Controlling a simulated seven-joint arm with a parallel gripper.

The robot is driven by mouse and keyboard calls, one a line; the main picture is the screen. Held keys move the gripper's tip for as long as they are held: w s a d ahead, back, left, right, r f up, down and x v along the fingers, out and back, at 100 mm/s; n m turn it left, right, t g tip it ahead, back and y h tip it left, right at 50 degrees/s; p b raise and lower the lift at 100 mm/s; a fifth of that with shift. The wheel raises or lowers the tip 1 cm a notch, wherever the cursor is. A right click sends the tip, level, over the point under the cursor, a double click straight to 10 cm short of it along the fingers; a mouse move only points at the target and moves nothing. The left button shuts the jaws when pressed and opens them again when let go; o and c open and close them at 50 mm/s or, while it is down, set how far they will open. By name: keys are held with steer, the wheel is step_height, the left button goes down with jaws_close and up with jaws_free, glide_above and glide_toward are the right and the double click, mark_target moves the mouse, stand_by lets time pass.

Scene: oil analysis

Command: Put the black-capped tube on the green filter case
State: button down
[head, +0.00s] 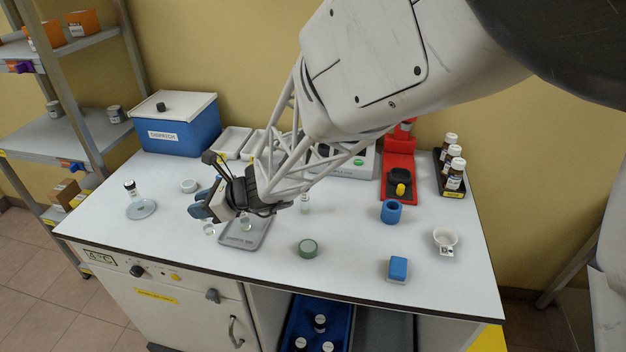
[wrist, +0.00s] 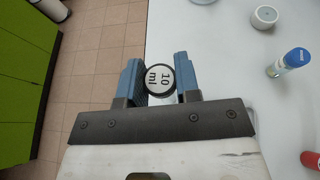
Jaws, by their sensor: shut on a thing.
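My gripper (head: 205,208) is left of the bench's middle, above the front part of the top.
A grey tray (head: 235,240) lies close to my gripper. A blue block (head: 398,268), a blue ring (head: 391,211) and a white cup (head: 446,238) are right of the green case. Blue-capped tube (wrist: 290,62) stands nearby.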

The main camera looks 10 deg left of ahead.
steer(key=s+d+m+t, duration=0.1)
steer(key=s+d, duration=0.2)
steer(key=d, duration=0.7)
steer(key=s+d+r+m+t, duration=0.1)
steer(key=s+d, duration=0.2)
steer(key=d, duration=0.8)
steer(key=s+d+r+m+t, duration=0.1)
steer(key=s+d+t, duration=0.1)
steer(key=d, duration=0.9)
steer(key=shift+s+d, duration=0.2)
steer(key=shift+s, duration=0.7)
steer(key=shift+r, duration=0.1)
steer(key=w+a+f, duration=0.1)
steer(key=w+a, duration=0.7)
steer(key=w, duration=0.5)
steer(key=shift+w+a+f, duration=0.25)
steer(key=shift+w, duration=0.05)
steer(key=shift+f, duration=1.75)
steer(key=shift+f, duration=0.1)
